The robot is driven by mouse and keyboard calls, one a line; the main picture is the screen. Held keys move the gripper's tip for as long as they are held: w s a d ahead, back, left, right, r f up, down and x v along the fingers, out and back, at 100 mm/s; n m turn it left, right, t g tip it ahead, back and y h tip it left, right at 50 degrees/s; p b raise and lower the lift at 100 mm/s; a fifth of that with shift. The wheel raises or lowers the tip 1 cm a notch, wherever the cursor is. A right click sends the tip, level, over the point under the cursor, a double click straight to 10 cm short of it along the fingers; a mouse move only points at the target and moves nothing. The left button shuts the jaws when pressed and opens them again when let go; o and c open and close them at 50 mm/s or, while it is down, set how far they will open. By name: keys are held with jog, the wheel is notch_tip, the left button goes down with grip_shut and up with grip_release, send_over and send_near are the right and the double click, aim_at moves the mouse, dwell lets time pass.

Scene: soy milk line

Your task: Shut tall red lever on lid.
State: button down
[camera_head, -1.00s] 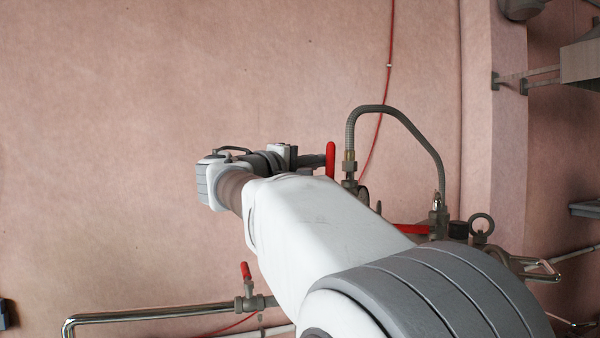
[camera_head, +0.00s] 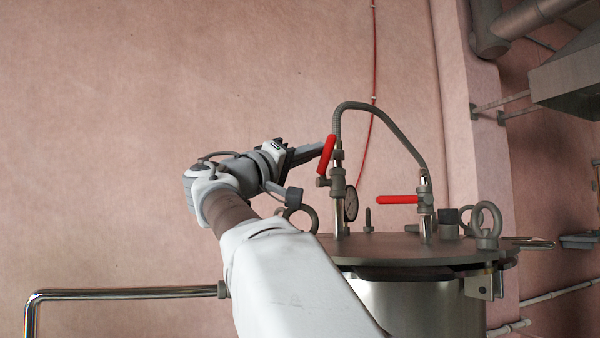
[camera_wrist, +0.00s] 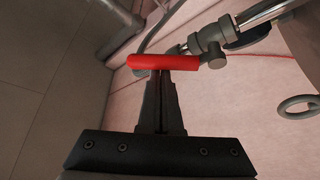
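The tall red lever (camera_head: 327,153) is on a valve on the left pipe of the tank lid (camera_head: 390,247). It stands steeply and leans, its top to the right. In the wrist view the red lever (camera_wrist: 172,62) lies across the tips of my gripper (camera_wrist: 163,78). My gripper's dark fingers are together with nothing visible between them. In the head view my gripper (camera_head: 318,148) reaches the lever from the left, its tips at the lever or very close; contact is not certain.
A second red lever (camera_head: 397,200) lies level on the right pipe. A grey hose (camera_head: 385,120) arches between the two pipes. A gauge (camera_head: 351,204) and lifting rings (camera_head: 485,222) stand on the lid. The wall side at left is open.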

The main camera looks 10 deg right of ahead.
aim_at(319, 172)
jog(key=shift+s+d+f+b, duration=0.1)
jog(key=shift+s+f+b, duration=0.5)
jog(key=shift+b, duration=0.55)
jog(key=shift+s+d+f+b, duration=0.1)
jog(key=shift+s+f+b, duration=0.25)
jog(key=shift+f+b, duration=0.55)
jog(key=shift+s+d+f+b, duration=0.15)
jog(key=shift+f+b, duration=0.15)
jog(key=shift+b, duration=0.5)
jog(key=shift+s+a+f+b, duration=0.15)
jog(key=shift+f+b, duration=0.15)
jog(key=shift+b, duration=0.5)
jog(key=shift+f, duration=0.25)
